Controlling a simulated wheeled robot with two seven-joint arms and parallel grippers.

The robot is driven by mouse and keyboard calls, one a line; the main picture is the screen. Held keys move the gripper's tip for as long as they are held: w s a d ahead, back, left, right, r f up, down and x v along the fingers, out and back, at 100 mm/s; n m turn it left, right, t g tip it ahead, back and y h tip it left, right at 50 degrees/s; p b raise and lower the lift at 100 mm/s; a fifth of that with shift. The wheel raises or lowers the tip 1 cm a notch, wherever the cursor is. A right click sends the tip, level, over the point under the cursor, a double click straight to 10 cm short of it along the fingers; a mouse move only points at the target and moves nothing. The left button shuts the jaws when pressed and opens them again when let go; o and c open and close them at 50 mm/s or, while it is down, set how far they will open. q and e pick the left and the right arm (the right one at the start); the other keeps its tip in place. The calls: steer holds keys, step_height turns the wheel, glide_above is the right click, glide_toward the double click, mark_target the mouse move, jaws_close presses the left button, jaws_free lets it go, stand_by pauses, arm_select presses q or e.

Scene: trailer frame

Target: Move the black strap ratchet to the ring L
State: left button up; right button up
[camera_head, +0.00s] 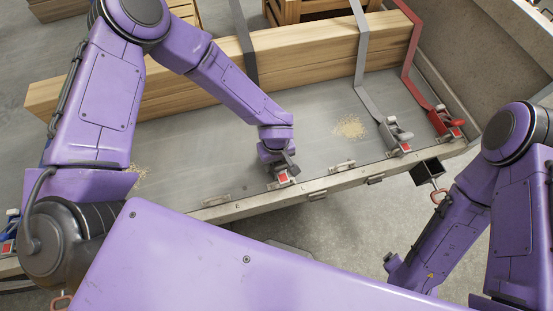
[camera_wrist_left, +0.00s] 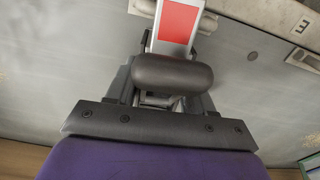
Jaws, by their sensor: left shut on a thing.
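The black strap (camera_head: 245,45) runs down over the wooden beams and passes behind my left forearm. A ratchet with a red label (camera_head: 283,178) sits at the trailer's near edge, directly below my left gripper (camera_head: 279,165). In the left wrist view, the ratchet's dark rounded handle (camera_wrist_left: 172,74) lies at my left gripper, with its red label (camera_wrist_left: 178,22) beyond; the gripper is shut on the ratchet. The fingertips are mostly hidden. A plate marked E (camera_wrist_left: 300,26) is at the upper right there. My right gripper is not visible.
A grey strap's ratchet (camera_head: 397,134) and a red strap's ratchet (camera_head: 446,122) sit farther right along the trailer rail (camera_head: 325,184). Metal fittings (camera_head: 342,166) lie between them and my left gripper. Wooden beams (camera_head: 310,50) lie behind. Sawdust (camera_head: 351,127) is on the bed.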

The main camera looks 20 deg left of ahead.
arm_select(q)
steer(key=o, duration=1.4)
step_height(320, 180, up, 10)
steer(key=shift+r, duration=0.2)
steer(key=shift+r, duration=0.15)
